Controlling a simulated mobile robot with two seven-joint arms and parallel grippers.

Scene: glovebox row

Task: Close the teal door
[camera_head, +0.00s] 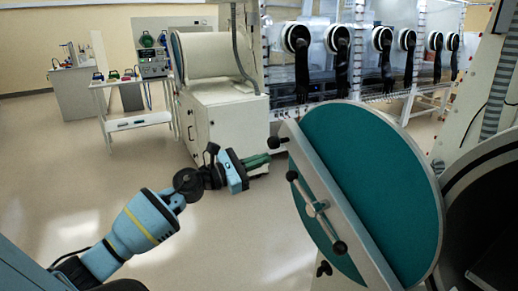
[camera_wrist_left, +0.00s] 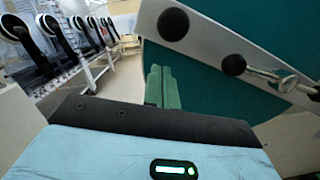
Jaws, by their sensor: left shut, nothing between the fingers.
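The teal door (camera_head: 375,170) is a large round disc with a pale rim, standing open at the right of the head view. A pale bar crosses its face and carries a metal handle (camera_head: 317,208) with black knobs. In the left wrist view the teal face (camera_wrist_left: 215,75) fills the upper right, with a black knob (camera_wrist_left: 173,24) on the bar. My left gripper (camera_head: 268,160) is shut and empty, its green fingers (camera_wrist_left: 162,88) pointing towards the door's left edge. I cannot tell whether they touch it. My right gripper is not in view.
A dark round opening (camera_head: 490,215) in a pale housing lies right of the door. A white cabinet (camera_head: 225,125) stands behind my left gripper. Gloveboxes with black gloves (camera_head: 340,62) line the back. A white trolley (camera_head: 130,118) stands far left. The floor at left is clear.

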